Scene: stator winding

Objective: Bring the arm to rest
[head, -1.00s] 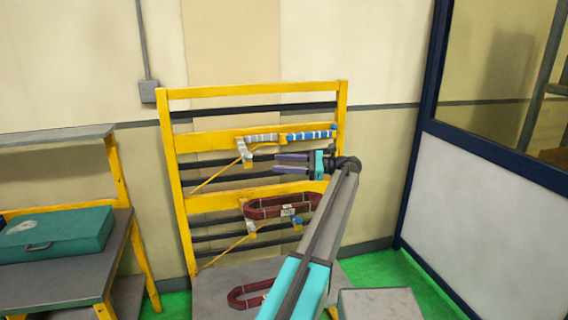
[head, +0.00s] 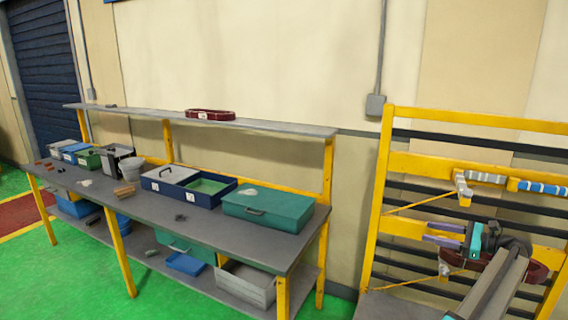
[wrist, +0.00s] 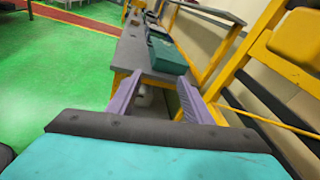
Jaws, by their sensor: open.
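My gripper (head: 444,234) is at the lower right of the head view, in front of the yellow rack (head: 384,165). Its two purple fingers point left and are apart, with nothing between them. In the wrist view, my gripper (wrist: 155,97) also shows open and empty, with the grey workbench (wrist: 148,55) beyond the fingers. My arm reaches in from the lower right corner. A dark red coil (head: 535,272) on the rack is partly hidden behind my gripper and arm.
The workbench (head: 235,232) stands left of the rack, with a teal case (head: 268,208), a blue tray (head: 208,198) and small bins on top. Another red coil (head: 210,115) lies on its upper shelf. Green floor (head: 70,270) in front of the bench is clear.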

